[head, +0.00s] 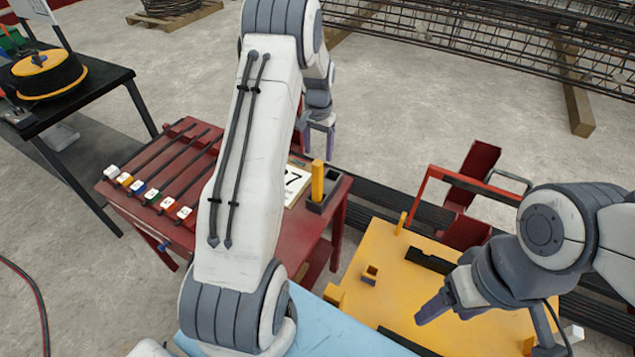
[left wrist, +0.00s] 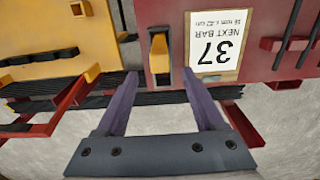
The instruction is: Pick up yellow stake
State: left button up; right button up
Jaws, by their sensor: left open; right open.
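The yellow stake (head: 317,181) stands upright in a dark holder block (head: 325,201) at the right end of the red table. A sign reading 37 lies beside it. My left gripper (head: 318,150) is open and empty, just behind the stake in the head view. In the left wrist view, the stake (left wrist: 159,46) appears beyond and between the open fingertips (left wrist: 160,76), with no contact visible. My right gripper (head: 432,312) is over the yellow table, jaws open, with nothing seen in it.
The red table (head: 318,226) carries several dark bars with coloured tags. A black table (head: 105,87) stands at left. Rebar mesh lies behind at upper right.

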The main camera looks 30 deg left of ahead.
aim_at(317, 172)
pick_arm(q)
notch_tip(317, 172, down, 4)
jog(key=shift+r+p, duration=0.2)
jog(key=shift+p, duration=0.2)
jog(key=f+p, duration=0.1)
jog(key=f, duration=0.2)
jog(key=f+p, duration=0.1)
jog(key=shift+s+f+p, duration=0.3)
jog(key=shift+f, duration=0.5)
grip_shut()
jog(key=shift+w+r, duration=0.1)
dwell(0.4)
